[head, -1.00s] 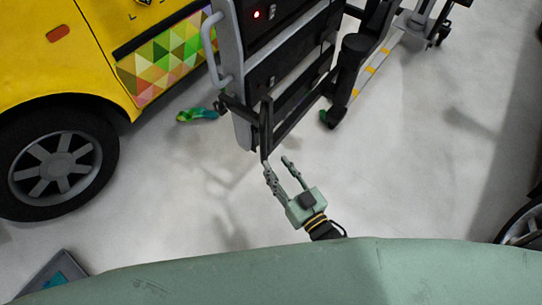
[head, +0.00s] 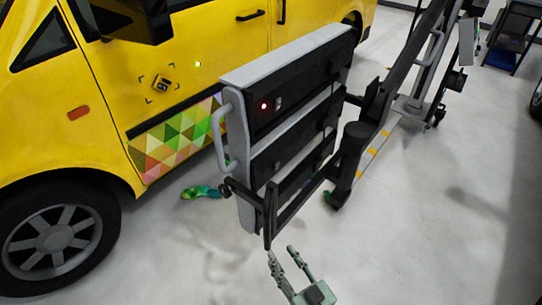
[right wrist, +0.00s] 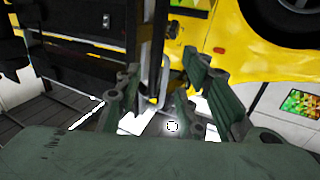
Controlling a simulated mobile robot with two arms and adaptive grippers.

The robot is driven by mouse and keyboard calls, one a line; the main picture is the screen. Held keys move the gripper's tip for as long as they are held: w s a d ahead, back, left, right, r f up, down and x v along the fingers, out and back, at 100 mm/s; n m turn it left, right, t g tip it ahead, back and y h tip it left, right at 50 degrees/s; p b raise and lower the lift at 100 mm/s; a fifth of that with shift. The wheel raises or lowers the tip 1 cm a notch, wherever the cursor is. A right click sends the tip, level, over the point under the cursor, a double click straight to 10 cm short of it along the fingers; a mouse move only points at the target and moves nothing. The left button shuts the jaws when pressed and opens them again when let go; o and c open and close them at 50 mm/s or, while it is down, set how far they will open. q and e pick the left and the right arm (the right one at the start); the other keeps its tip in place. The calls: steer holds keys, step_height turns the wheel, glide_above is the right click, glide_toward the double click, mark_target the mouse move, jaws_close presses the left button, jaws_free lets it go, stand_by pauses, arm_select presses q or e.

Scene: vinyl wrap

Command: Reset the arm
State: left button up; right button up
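My right gripper (head: 290,268) is at the bottom of the head view, below the lower corner of the dark panel machine. Its two fingers are apart with nothing between them. It also shows in the right wrist view (right wrist: 155,90), fingers spread and empty. The machine (head: 290,120) has black panels in a grey frame, a red light and a grey handle on its left edge. Its dark arm (head: 375,120) reaches up to the right. My left gripper is in neither view.
A yellow van (head: 90,110) with a coloured triangle pattern (head: 175,140) stands at the left. A green and blue item (head: 200,192) lies on the floor by it. A dark cart (head: 515,35) stands at the far right. The pale floor (head: 430,240) at the lower right is clear.

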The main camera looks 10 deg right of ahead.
steer(key=s+d+f+m+g+h+p, duration=0.15)
steer(key=s+d+f+g, duration=0.3)
steer(key=f, duration=0.75)
steer(key=s+d+f+g+h, duration=0.3)
steer(key=s+f, duration=0.3)
steer(key=f, duration=0.7)
steer(key=s+d+f+g, duration=0.2)
steer(key=s+f, duration=0.2)
steer(key=s, duration=0.4)
steer(key=s+d+f+g+h, duration=0.1)
steer(key=s+d+f+g, duration=0.2)
steer(key=s, duration=0.5)
steer(key=s+d+f+g+h, duration=0.1)
steer(key=s+d+f+g, duration=0.2)
steer(key=s+f, duration=0.3)
steer(key=shift+s+m+p, duration=0.3)
steer(key=shift+s+m, duration=0.05)
steer(key=shift+s, duration=0.65)
